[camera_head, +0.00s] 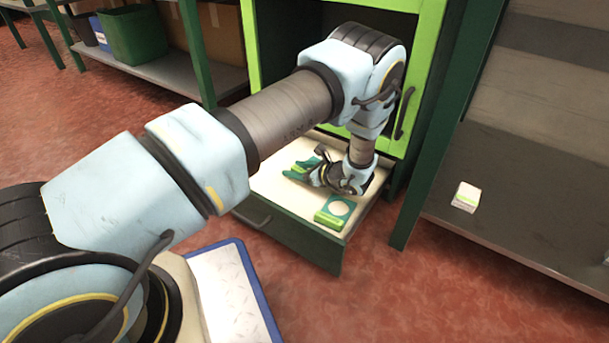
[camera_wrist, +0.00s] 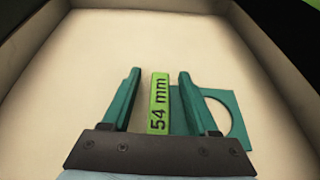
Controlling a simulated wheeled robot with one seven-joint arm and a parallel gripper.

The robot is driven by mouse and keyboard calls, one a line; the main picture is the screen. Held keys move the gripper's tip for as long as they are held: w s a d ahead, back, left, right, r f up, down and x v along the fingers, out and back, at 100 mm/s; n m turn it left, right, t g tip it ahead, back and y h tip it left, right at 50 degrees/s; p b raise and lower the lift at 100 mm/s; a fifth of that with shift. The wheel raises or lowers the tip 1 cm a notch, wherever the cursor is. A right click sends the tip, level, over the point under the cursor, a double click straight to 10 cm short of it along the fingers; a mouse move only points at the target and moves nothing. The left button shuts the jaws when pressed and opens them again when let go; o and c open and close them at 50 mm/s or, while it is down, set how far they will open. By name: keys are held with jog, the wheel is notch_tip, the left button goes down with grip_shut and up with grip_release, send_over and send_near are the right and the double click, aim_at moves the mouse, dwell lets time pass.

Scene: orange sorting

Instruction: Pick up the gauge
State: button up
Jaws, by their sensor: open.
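The gauge is a bright green bar marked "54 mm" with a teal plate beside it that has a round hole. It lies flat in the open drawer, near the front in the head view (camera_head: 333,213). In the wrist view the gauge (camera_wrist: 158,104) shows its bar between my fingers, with the plate partly behind the right finger. My gripper (camera_wrist: 154,100) is open, with teal fingers on both sides of the bar. In the head view my gripper (camera_head: 302,167) appears apart from the gauge, higher in the picture, holding nothing. Its exact height is unclear.
The drawer (camera_head: 285,222) is pulled out from a green cabinet (camera_head: 425,80), and its pale floor is otherwise bare. Drawer walls surround my gripper. A grey shelf (camera_head: 500,190) with a small white-and-green box (camera_head: 466,197) stands at right.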

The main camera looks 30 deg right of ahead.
grip_shut()
dwell(0.3)
jog(key=shift+r, duration=0.1)
